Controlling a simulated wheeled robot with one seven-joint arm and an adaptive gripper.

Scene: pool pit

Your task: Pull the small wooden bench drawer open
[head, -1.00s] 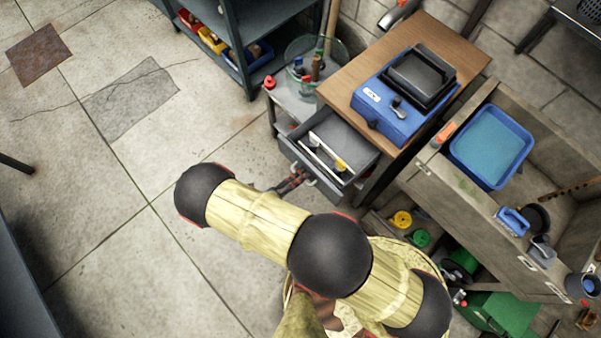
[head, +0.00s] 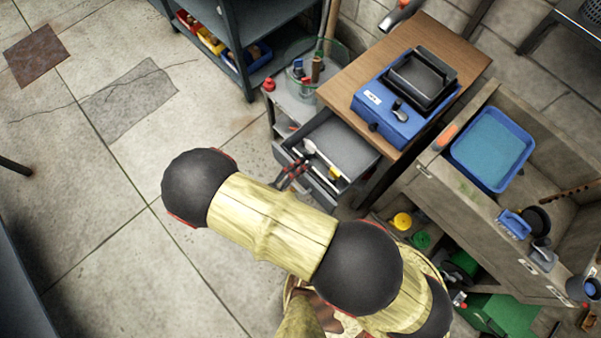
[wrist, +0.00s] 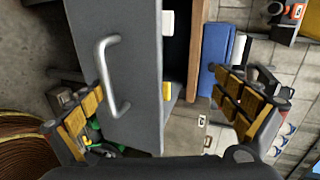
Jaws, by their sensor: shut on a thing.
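The grey drawer (head: 346,143) under the small wooden-topped bench (head: 440,42) stands partly open in the head view, with pale items and a yellow one inside. In the wrist view its grey front (wrist: 140,90) stands between my fingers, with a metal bar handle (wrist: 107,75) on its left side. My gripper (head: 292,175) is at the drawer's front in the head view. In the wrist view my gripper (wrist: 157,86) is shut on the drawer, its left fingertip at the handle and its right one past the front. The exact contact on the right is unclear.
A blue device (head: 395,112) stands on the bench top. A glass bowl (head: 312,68) and shelves (head: 232,40) stand to the left. The floor at left is open.

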